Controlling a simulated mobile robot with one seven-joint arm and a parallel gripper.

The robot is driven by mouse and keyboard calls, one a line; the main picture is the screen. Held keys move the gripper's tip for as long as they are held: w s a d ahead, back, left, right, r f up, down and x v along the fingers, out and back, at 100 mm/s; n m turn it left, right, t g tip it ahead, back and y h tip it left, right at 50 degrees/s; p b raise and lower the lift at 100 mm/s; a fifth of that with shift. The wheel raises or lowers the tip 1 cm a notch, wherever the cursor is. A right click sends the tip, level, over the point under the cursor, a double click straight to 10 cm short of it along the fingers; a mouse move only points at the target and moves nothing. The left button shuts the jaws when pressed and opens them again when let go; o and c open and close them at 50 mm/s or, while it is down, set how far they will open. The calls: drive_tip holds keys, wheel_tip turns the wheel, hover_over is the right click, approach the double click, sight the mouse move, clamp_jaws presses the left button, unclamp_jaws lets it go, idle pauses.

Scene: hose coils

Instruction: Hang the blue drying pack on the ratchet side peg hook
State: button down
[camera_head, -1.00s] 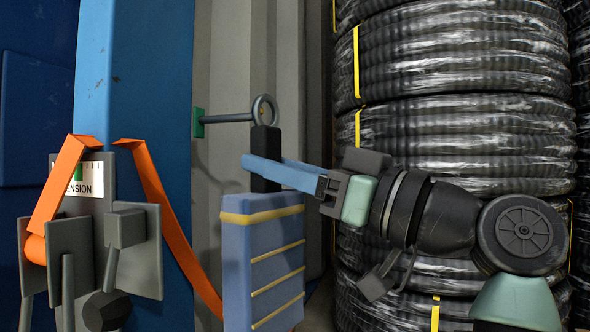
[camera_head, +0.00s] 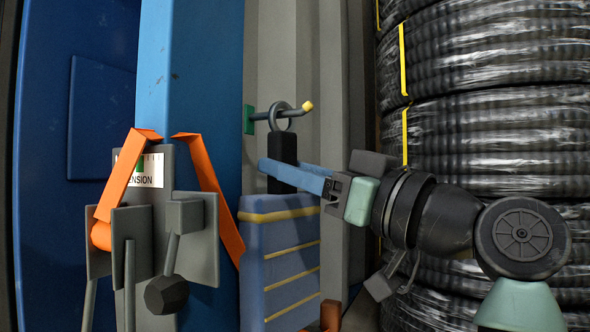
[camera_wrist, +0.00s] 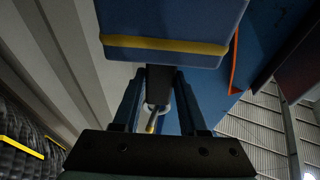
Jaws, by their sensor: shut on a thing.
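The blue drying pack (camera_head: 280,255) has yellow bands, a black neck (camera_head: 283,150) and a grey ring (camera_head: 281,117) on top. It hangs upright below my gripper (camera_head: 280,173), whose blue fingers are shut on the black neck. The peg hook (camera_head: 262,116) is a grey rod from a green plate with a yellow upturned tip (camera_head: 308,106), beside the ratchet (camera_head: 160,215) with its orange strap. The rod appears to pass through the ring, with the tip to the right of it. In the wrist view, the yellow tip (camera_wrist: 151,124) shows within or near the ring, between the fingers.
Stacked black hose coils (camera_head: 500,120) with yellow bands stand close on the right, behind my arm. A blue post (camera_head: 207,80) rises left of the hook, and a grey ribbed wall (camera_head: 345,60) is behind it.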

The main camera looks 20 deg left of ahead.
idle(0.3)
drive_tip(key=shift+c, duration=1.8)
unclamp_jaws()
drive_tip(key=shift+s+d, duration=0.1)
drive_tip(key=shift+d, duration=0.05)
drive_tip(key=shift+b+v, duration=0.85)
drive_tip(key=shift+v, duration=1.25)
drive_tip(key=b+v, duration=0.5)
drive_tip(key=v, duration=0.8)
drive_tip(key=shift+f, duration=0.15)
